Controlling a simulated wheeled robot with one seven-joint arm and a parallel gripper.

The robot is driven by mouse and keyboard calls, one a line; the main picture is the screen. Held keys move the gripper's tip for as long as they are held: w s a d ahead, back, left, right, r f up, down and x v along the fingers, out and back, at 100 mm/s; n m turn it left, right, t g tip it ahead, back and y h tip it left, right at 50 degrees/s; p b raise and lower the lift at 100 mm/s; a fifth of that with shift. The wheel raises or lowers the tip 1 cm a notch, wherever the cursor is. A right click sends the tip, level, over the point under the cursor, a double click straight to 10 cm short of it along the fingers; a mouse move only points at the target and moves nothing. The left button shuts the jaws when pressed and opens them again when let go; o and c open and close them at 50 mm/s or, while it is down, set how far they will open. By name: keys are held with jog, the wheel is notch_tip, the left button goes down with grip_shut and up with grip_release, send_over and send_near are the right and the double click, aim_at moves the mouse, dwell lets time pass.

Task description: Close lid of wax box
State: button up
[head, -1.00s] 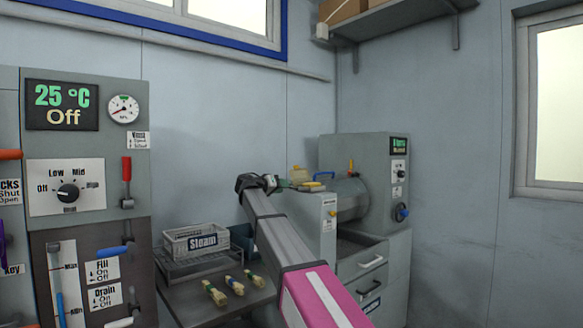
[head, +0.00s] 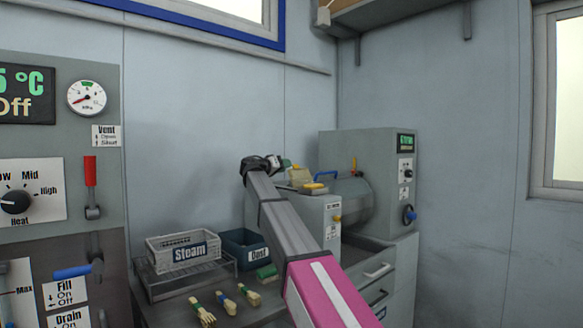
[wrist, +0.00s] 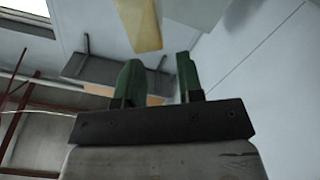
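I cannot pick out the wax box for certain. A small beige-yellow piece (head: 299,176) stands on top of the grey cabinet (head: 318,214) in the head view, close to my gripper, and may be part of it. My gripper (head: 284,163) is raised at the cabinet's left top edge, its tips small and partly hidden there. In the wrist view, the two green fingers of my gripper (wrist: 158,72) are spread with nothing visible between them. A tan panel (wrist: 139,22) and a pale panel (wrist: 196,12) show beyond the fingertips. Whether a lid is open is unclear.
A yellow item with a blue top (head: 314,188) lies on the cabinet, beside the grey machine (head: 345,150). A control panel (head: 40,150) stands left.

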aim_at(300, 175)
jog(key=shift+x, duration=2.2)
grip_shut()
